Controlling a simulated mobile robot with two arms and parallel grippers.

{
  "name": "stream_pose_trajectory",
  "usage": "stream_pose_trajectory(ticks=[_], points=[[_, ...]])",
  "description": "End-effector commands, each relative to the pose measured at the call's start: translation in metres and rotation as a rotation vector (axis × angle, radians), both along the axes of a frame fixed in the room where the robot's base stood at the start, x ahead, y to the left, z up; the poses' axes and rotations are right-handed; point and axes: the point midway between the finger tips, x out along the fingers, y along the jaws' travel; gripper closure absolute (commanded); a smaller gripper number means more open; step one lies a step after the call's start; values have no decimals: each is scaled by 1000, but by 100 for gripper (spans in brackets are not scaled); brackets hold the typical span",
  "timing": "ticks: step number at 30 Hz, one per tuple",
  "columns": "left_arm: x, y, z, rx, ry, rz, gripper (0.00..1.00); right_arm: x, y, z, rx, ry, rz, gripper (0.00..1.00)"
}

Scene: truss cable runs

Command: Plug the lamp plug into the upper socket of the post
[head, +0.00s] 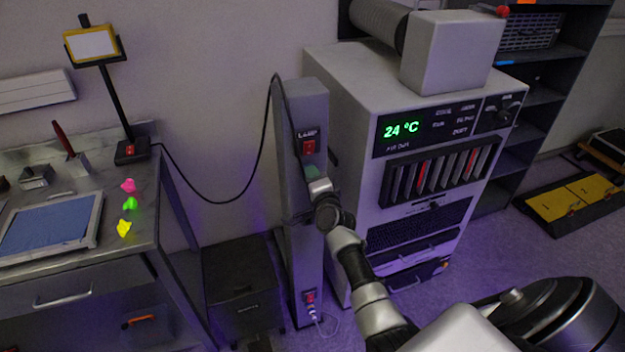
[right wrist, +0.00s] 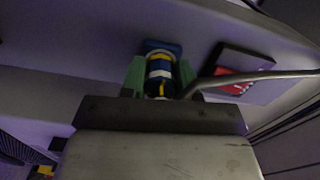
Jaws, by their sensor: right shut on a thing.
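The lamp (head: 103,85) stands on the bench at the left; its black cable (head: 232,200) sags, rises to the post's top and runs down toward my right gripper. The grey post (head: 300,110) has an upper red switch (head: 308,146), which also shows in the right wrist view (right wrist: 235,78). My right gripper (head: 313,173) is at the post just below that switch. In the right wrist view its green fingers are shut on the lamp plug (right wrist: 160,72), blue with white and yellow bands, close to the post face. The upper socket is hidden; I cannot tell whether the plug is seated. My left gripper is out of view.
A lower red switch (head: 309,296) and a white plug (head: 313,313) are near the post's foot. A large grey cabinet (head: 345,90) stands close on the right. A dark drawer box (head: 245,285) is left of the post. Small coloured pieces (head: 130,203) lie on the bench.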

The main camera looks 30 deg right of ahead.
Motion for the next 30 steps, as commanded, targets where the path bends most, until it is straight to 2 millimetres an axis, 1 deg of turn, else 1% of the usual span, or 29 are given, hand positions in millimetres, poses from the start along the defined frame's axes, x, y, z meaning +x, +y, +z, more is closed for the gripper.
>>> stream_pose_trajectory(ticks=[1, 6, 7, 12, 25, 30], points=[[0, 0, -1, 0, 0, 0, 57, 2, -1, 5, 39, -22, -2, 94], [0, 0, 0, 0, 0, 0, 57, 2, -1, 7, 40, -23, -2, 94], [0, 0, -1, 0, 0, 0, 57, 2, -1, 7, 40, -23, -2, 65], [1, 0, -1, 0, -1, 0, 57, 2, -1, 5, 39, -19, -2, 40], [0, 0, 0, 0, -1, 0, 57, 1, 0, 2, 39, -13, -1, 40], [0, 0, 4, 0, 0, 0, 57, -6, 1, 2, 38, -11, 0, 40]])
